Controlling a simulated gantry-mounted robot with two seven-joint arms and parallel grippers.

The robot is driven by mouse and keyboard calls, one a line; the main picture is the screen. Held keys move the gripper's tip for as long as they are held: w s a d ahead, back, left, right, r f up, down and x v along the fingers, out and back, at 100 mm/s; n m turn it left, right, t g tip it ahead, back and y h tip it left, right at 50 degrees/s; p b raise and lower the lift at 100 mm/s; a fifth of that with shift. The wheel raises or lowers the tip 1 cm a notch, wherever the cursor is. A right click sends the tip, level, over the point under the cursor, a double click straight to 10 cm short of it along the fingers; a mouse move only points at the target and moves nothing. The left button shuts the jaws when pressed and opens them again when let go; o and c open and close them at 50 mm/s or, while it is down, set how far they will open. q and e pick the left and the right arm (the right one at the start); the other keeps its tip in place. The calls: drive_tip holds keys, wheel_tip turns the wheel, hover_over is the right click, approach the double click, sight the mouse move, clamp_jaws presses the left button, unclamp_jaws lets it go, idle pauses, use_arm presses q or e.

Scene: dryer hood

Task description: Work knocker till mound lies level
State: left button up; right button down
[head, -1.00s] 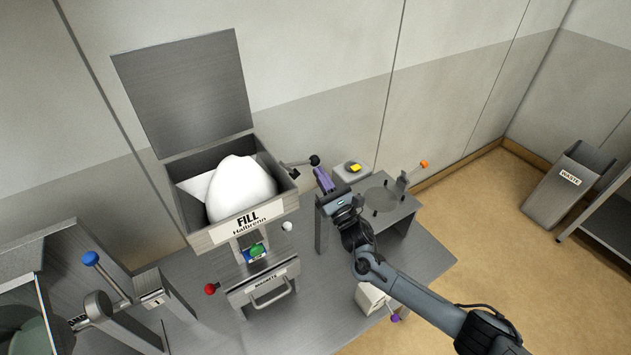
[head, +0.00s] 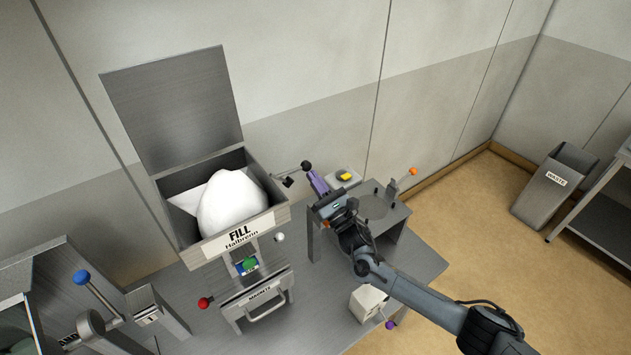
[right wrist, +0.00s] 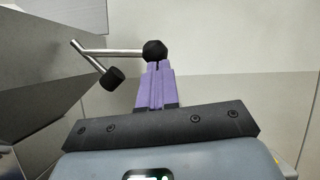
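The white mound (head: 232,203) is heaped in the open grey hopper labelled FILL (head: 191,254). It stands up as a rounded heap, with lower white material at its left. The knocker, a metal lever with a black ball (head: 306,166) and a black block (head: 288,182), sits at the hopper's right side. The ball (right wrist: 154,50) and block (right wrist: 113,78) also show in the right wrist view. My right gripper (head: 314,177) has its purple fingers (right wrist: 156,72) closed together, their tips right at the ball. I cannot tell whether they touch it. My left gripper is out of view.
The hopper's raised lid (head: 175,105) stands behind it. A red-knobbed lever (head: 205,302) and a MAGNETE drawer (head: 262,300) are below. A yellow-button box (head: 343,178) and an orange-tipped lever (head: 408,176) stand right of the gripper. A waste bin (head: 553,190) is far right.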

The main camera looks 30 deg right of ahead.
drive_tip(key=f+b, duration=0.1)
drive_tip(key=s+f+b, duration=0.1)
drive_tip(key=f, duration=0.1)
drive_tip(key=d+f+b, duration=0.1)
drive_tip(key=shift+s+f, duration=0.15)
drive_tip(key=shift+f, duration=0.2)
drive_tip(key=v, duration=0.9)
drive_tip(key=shift+s+d+r+b, duration=0.2)
drive_tip(key=shift+s+r+b, duration=0.1)
drive_tip(key=shift+s+b, duration=0.1)
